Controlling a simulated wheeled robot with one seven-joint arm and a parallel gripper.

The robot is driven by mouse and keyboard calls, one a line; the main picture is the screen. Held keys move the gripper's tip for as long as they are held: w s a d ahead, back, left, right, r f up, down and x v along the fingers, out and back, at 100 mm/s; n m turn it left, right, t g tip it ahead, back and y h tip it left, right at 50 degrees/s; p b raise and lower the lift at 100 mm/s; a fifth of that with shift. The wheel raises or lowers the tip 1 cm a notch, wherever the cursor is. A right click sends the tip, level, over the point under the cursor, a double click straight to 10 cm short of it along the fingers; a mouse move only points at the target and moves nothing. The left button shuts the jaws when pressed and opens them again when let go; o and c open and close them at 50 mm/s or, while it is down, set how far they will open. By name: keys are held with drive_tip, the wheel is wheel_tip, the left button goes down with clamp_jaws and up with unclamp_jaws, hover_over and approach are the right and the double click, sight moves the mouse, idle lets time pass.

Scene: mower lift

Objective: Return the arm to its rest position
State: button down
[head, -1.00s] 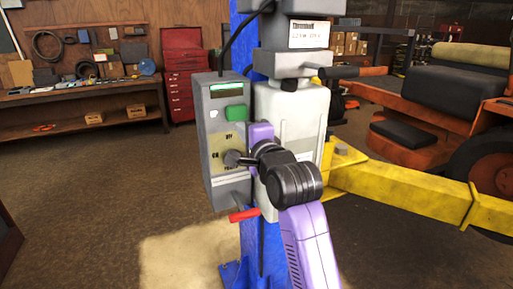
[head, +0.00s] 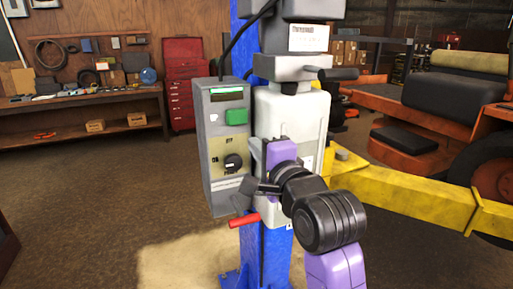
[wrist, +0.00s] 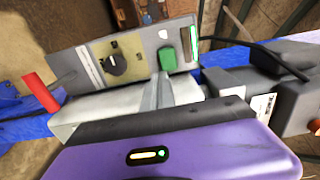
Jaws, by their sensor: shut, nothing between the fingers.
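My gripper (head: 244,197) is shut and empty. In the head view it is in front of the lower part of the grey control box (head: 207,145), below the black knob (head: 233,162), and looks clear of the knob. My arm comes up from the bottom right, with its purple hand in front of the light grey housing on the blue post. In the wrist view my shut gripper (wrist: 158,92) points at the box face, between the knob (wrist: 114,67) and the green button (wrist: 167,59). Exact depth to the box cannot be told.
A red lever (head: 244,220) sticks out just below my gripper. The yellow lift arm (head: 415,193) extends right from the blue post (head: 247,245). An orange mower (head: 425,115) stands behind it. A workbench (head: 85,105) and red tool chest (head: 184,85) are at back left. The left floor is open.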

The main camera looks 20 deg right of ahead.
idle(0.6)
wheel_tip(320, 180, up, 4)
drive_tip(key=n+t, duration=0.2)
drive_tip(key=n, duration=0.1)
drive_tip(key=s+f+n+g, duration=0.1)
drive_tip(key=s+f+n, duration=0.4)
drive_tip(key=s+f, duration=0.5)
drive_tip(key=s+f+n+g, duration=0.2)
drive_tip(key=s+f+n, duration=0.3)
drive_tip(key=s+f, duration=0.6)
drive_tip(key=s+a+f+n+g, duration=0.1)
drive_tip(key=s+f+n, duration=0.4)
drive_tip(key=s, duration=2)
wheel_tip(320, 180, down, 6)
drive_tip(key=shift+s+r+g, duration=0.1)
drive_tip(key=shift+s+g, duration=0.3)
drive_tip(key=shift+g, duration=0.2)
